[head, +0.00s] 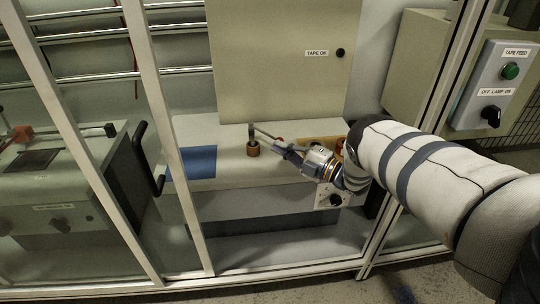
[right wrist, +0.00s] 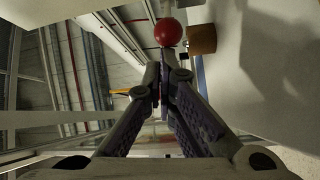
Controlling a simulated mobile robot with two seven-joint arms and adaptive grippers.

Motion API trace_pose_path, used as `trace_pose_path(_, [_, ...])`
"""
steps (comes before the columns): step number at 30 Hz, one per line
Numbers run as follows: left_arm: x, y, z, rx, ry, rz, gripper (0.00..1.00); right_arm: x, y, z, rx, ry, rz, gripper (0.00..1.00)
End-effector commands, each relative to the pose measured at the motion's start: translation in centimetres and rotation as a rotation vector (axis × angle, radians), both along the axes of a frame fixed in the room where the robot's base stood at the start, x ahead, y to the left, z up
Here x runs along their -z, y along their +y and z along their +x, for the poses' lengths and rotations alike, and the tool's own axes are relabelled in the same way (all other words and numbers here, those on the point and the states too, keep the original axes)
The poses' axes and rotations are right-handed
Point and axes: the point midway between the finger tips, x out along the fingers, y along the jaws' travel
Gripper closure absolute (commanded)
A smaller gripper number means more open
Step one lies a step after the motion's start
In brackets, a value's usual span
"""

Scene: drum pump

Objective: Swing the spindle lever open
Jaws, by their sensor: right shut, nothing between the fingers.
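The spindle (head: 253,149) is a short brown cylinder with a grey post, standing on the white bench inside the guard frame. A thin lever (head: 267,134) runs from the top of the post toward the right and ends in a red ball knob (head: 280,139). My right gripper (head: 279,147) is shut and empty, with its fingertips close to the knob. In the right wrist view the red knob (right wrist: 167,32) is just beyond the shut fingertips (right wrist: 163,65), and the brown cylinder (right wrist: 202,39) is beside it. I cannot tell whether fingers and knob touch. My left gripper is out of view.
A blue pad (head: 193,162) lies on the bench left of the spindle. A cabinet labelled TAPE OK (head: 285,60) stands behind. Guard posts (head: 170,140) border the opening on both sides. A switch box (head: 495,85) is at right.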

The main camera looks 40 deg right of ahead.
Motion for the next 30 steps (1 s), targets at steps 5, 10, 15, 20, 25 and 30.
trace_pose_path(5, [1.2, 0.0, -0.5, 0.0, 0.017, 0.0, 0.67, 0.4, -2.1, -0.1, 0.001, 0.002, -0.002, 1.0])
trace_pose_path(10, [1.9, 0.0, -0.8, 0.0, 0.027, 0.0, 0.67, 0.3, -3.5, 0.1, 0.002, 0.002, -0.001, 1.0])
trace_pose_path(15, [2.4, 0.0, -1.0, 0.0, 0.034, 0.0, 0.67, 0.2, -4.4, 0.2, 0.001, 0.001, 0.0, 1.0])
trace_pose_path(20, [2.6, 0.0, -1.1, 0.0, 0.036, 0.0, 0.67, 0.1, -4.8, 0.3, 0.001, 0.0, 0.0, 1.0])
trace_pose_path(25, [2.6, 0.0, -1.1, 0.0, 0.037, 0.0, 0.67, 0.0, -4.9, 0.4, 0.001, 0.0, 0.0, 1.0])
trace_pose_path(30, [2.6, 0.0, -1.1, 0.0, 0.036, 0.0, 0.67, 0.0, -4.9, 0.4, 0.001, 0.0, 0.0, 1.0])
